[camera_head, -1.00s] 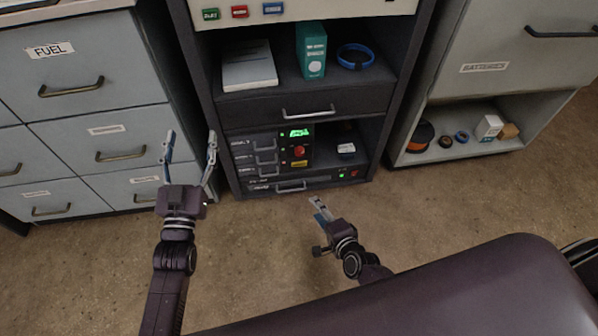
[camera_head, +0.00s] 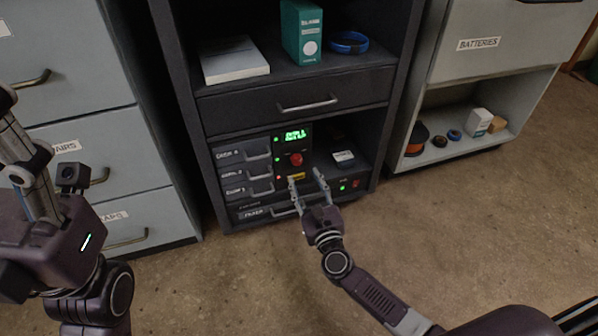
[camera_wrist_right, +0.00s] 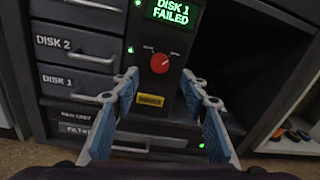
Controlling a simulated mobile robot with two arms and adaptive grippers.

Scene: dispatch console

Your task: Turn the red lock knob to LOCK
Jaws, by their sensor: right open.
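The red lock knob (camera_head: 296,159) is on a dark panel in the lower bay of the console, under a green display (camera_head: 295,136). In the right wrist view the knob (camera_wrist_right: 159,63) has a pale mark pointing up and right, between two labels too small to read. The display (camera_wrist_right: 167,10) there reads DISK 1 FAILED. My right gripper (camera_head: 306,177) is open and empty, just in front of and below the knob, its fingers (camera_wrist_right: 159,80) spread to either side and not touching it. My left gripper (camera_head: 22,160) is at the left edge, partly cut off.
Disk drawers (camera_head: 248,171) with handles stand left of the knob panel. A yellow label (camera_wrist_right: 150,100) sits below the knob. A drawer (camera_head: 300,102) and a shelf with a green binder (camera_head: 302,32) are above. Open floor lies in front; a batteries cabinet (camera_head: 478,45) stands right.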

